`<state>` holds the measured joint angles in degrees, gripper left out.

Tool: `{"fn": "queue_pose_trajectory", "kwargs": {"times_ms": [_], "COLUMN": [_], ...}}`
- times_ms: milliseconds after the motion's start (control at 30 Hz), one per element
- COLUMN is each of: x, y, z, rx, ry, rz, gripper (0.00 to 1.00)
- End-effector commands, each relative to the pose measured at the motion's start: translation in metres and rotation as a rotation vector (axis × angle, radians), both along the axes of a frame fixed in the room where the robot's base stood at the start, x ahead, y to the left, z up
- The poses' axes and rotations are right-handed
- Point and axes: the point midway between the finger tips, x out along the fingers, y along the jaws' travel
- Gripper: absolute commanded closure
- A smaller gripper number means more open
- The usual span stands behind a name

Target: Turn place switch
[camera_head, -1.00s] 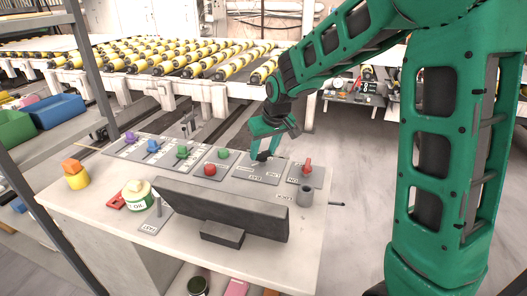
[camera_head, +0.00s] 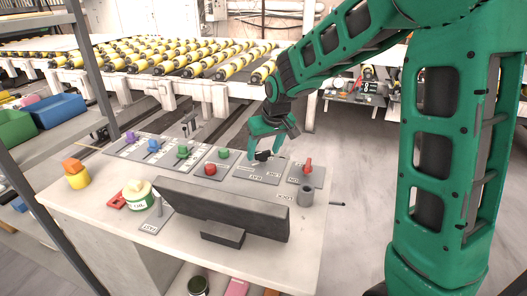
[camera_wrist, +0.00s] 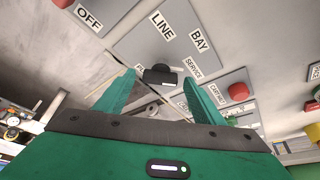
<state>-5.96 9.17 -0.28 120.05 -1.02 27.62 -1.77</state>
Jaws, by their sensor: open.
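The place switch is a black knob (camera_wrist: 160,76) on a grey panel lettered LINE, BAY and SERVICE, with another label partly hidden. In the head view the black knob (camera_head: 263,156) sits on its panel (camera_head: 254,174) in the row along the table's far edge. My green gripper (camera_head: 265,156) is above this panel, fingers pointing down. In the wrist view my gripper (camera_wrist: 160,82) is open, with one finger to each side of the knob. I cannot tell whether either finger touches it.
A red button (camera_head: 210,170) and a green knob (camera_head: 223,154) are to the left. A dark slanted board (camera_head: 225,208) stands in front.

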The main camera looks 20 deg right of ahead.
Motion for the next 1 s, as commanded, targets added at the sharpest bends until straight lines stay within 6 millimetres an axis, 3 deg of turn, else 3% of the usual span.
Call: {"fn": "queue_pose_trajectory", "kwargs": {"times_ms": [167, 600, 1000], "x": [-0.006, -0.035, -0.040], "y": [-0.001, -0.005, -0.006], "z": [0.017, 0.086, 0.098], "rx": [0.001, 0.001, 0.000], "ry": [-0.004, -0.002, 0.001], "rz": [0.000, -0.001, 0.000], "gripper": [0.38, 0.38, 0.38]}}
